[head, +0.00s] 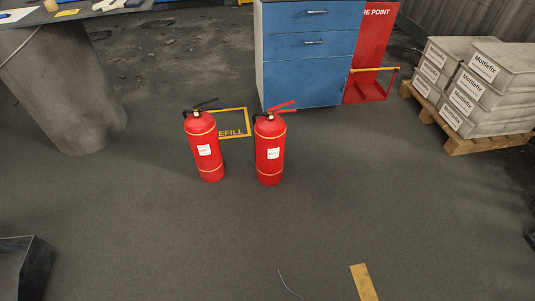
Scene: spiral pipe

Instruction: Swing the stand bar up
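The red fire point stand (376,45) stands at the back, right of the blue cabinet, with white lettering partly hidden by the cabinet. A thin yellow bar (372,69) lies roughly level across the front of the stand, above its red base (368,92). The stand holds no extinguisher that I can see. Two red extinguishers stand upright on the floor in front of the cabinet: the left one (206,150) has a dark lever, the right one (270,155) a red lever. Neither of my grippers shows in the head view.
The blue drawer cabinet (308,70) adjoins the stand. A wooden pallet (460,140) with stacked grey Mottlefix boxes (478,98) is at right. A yellow floor marking (236,123) lies behind the extinguishers. A concrete column (65,90) supports a tabletop at left. The foreground floor is mostly clear.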

